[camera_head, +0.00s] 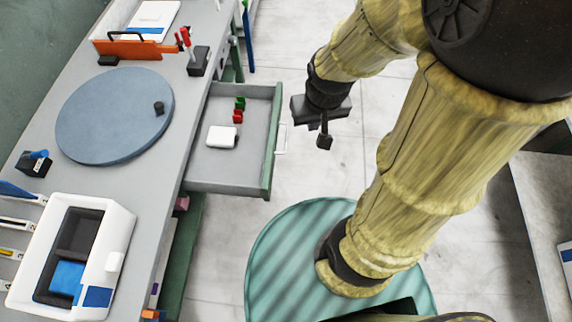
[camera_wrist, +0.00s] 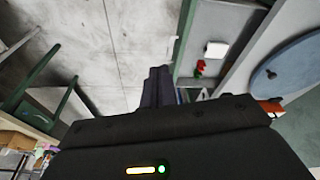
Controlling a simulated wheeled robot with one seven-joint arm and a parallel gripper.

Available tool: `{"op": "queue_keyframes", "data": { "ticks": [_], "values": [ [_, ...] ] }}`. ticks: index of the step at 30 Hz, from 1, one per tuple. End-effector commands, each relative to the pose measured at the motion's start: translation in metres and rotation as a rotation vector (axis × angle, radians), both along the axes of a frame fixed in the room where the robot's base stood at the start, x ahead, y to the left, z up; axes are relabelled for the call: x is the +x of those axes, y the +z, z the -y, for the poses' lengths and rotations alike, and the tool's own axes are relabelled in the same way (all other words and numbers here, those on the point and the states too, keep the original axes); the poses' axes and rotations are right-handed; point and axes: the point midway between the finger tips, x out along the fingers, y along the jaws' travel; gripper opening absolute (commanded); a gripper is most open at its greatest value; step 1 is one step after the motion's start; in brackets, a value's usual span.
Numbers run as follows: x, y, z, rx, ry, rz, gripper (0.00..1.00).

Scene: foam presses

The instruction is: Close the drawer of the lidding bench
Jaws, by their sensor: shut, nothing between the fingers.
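The drawer (camera_head: 205,178) of the lidding bench (camera_head: 146,190) is pulled out to the right of the bench. It holds a white box, a red piece and a green piece. A pale handle (camera_head: 281,139) is on the outer face of its green front (camera_head: 272,150). My gripper (camera_head: 324,142) is shut and empty, to the right of the drawer front and apart from it in the head view. In the wrist view my gripper (camera_wrist: 156,76) points along the drawer (camera_wrist: 197,50), which lies to its right. The wrist housing hides part of the drawer front there.
On the bench top are a round blue disc (camera_head: 115,115), a white bin unit (camera_head: 118,235), an orange bracket (camera_head: 135,49) and a black holder (camera_head: 199,61) with red-topped pens. A table (camera_head: 535,220) stands at the far right.

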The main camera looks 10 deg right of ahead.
Motion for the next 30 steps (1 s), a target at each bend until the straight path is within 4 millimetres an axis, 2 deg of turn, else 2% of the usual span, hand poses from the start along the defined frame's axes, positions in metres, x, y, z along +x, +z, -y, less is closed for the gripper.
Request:
{"op": "queue_keyframes", "data": {
  "ticks": [8, 11, 13, 17, 22, 26, 30],
  "values": [
    [0.000, -0.001, 0.000, 0.002, -0.003, -0.002, 0.00],
    [0.000, -0.012, 0.002, 0.017, -0.043, -0.025, 0.00],
    [-0.001, -0.029, 0.004, 0.044, -0.106, -0.065, 0.00],
    [-0.002, -0.079, 0.008, 0.138, -0.318, -0.188, 0.00],
    [0.003, -0.156, 0.011, 0.321, -0.699, -0.386, 0.00],
    [0.016, -0.211, 0.012, 0.478, -0.992, -0.515, 0.00],
    [0.040, -0.271, 0.019, 0.661, -1.298, -0.620, 0.00]
  ]
}}
